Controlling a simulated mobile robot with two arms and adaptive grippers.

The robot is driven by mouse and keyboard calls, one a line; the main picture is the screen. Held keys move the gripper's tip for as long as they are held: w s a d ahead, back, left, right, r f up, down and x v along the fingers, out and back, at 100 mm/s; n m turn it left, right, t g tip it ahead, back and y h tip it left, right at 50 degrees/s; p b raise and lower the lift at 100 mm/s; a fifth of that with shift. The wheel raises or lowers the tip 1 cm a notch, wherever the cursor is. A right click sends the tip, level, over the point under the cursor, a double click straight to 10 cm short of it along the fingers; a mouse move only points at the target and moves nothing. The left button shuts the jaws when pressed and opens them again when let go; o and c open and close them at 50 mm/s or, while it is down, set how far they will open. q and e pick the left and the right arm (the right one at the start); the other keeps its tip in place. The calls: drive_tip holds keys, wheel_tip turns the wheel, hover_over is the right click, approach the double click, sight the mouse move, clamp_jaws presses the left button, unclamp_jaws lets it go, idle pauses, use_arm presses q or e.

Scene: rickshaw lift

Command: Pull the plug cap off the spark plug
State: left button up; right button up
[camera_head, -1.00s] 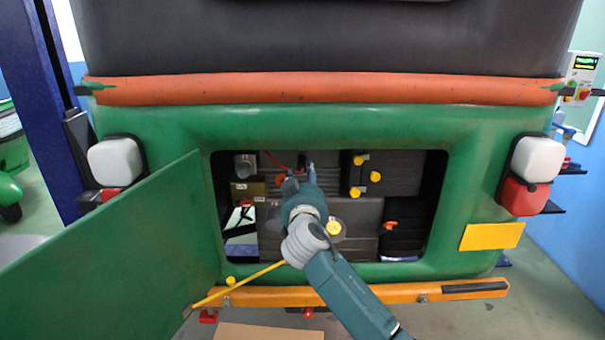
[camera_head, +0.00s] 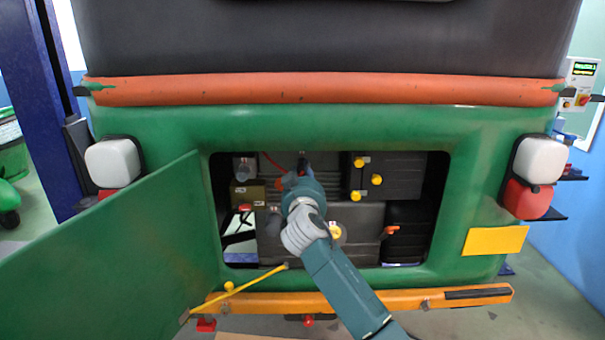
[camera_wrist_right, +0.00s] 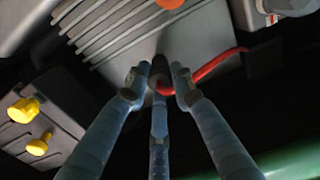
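The plug cap (camera_wrist_right: 160,68) shows in the right wrist view as a small dark piece, with a red lead (camera_wrist_right: 212,66) running to it from the right. It sits between the fingertips of my right gripper (camera_wrist_right: 160,78), at the foot of the grey ribbed engine block (camera_wrist_right: 125,22). The three fingers stand close around the cap; whether they press on it cannot be made out. The spark plug is hidden behind the cap and fingers. In the head view my right gripper (camera_head: 303,168) reaches through the open hatch, with the red lead (camera_head: 272,161) just left. My left gripper is not in view.
The hatch opening's green frame (camera_head: 330,271) surrounds the arm. The open green door (camera_head: 120,245) stands at left, with a yellow stay (camera_head: 240,284) below the opening. Yellow knobs (camera_head: 376,180) sit on a dark box right of the gripper. An orange bumper (camera_head: 385,299) runs beneath.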

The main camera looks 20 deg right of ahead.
sight(302, 172)
drive_tip(key=shift+s+f, duration=0.1)
idle(0.3)
drive_tip(key=shift+p+v, duration=0.4)
drive_tip(key=shift+v, duration=1.6)
